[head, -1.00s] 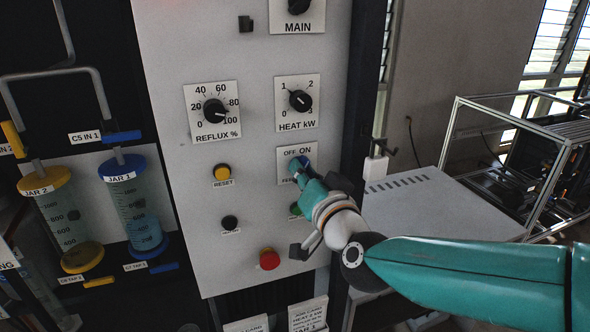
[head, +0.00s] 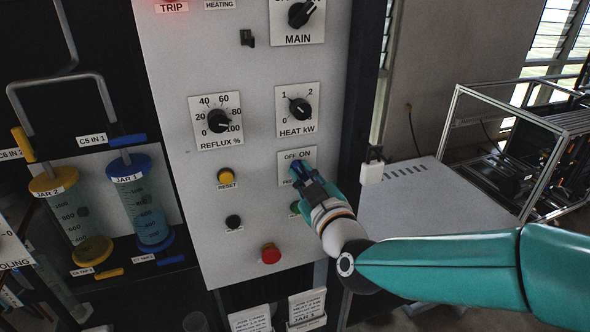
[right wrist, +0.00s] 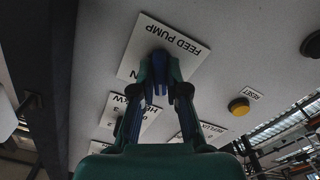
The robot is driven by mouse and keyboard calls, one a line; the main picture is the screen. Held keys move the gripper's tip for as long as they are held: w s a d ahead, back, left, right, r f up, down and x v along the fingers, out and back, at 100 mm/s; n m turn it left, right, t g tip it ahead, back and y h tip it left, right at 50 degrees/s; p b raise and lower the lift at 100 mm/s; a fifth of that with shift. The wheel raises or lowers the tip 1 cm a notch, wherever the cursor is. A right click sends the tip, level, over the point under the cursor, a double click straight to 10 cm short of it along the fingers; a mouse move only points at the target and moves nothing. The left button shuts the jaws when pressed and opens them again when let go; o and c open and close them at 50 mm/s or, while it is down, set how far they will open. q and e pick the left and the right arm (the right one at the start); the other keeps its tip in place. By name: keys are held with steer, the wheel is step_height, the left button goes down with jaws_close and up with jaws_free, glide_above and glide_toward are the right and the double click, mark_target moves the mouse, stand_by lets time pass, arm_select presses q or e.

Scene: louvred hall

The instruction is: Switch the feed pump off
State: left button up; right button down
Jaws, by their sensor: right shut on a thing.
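The feed pump plate (head: 284,158), a white square marked OFF and ON, is on the grey panel, right of the middle. My right gripper (head: 298,172) reaches it from the lower right, and its fingers cover the switch and the lower part of the plate. In the right wrist view the plate (right wrist: 140,42) reads FEED PUMP upside down. There the blue-tipped fingers (right wrist: 158,78) are close together at the plate, shut on the switch knob. The knob is mostly hidden, so I cannot tell which way it points. My left gripper is not in view.
The heat knob (head: 300,108) is just above the feed pump plate, and the reflux knob (head: 218,121) is to its upper left. A yellow reset button (head: 225,176), a black button (head: 233,222) and a red button (head: 270,254) are nearby. A green button (head: 295,207) is close below my gripper.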

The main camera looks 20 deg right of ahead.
steer(key=c, duration=1.1)
jaws_free()
steer(key=shift+s, duration=0.1)
steer(key=s, duration=0.6)
steer(key=shift+s, duration=0.4)
steer(key=shift+d, duration=0.1)
step_height(320, 180, up, 10)
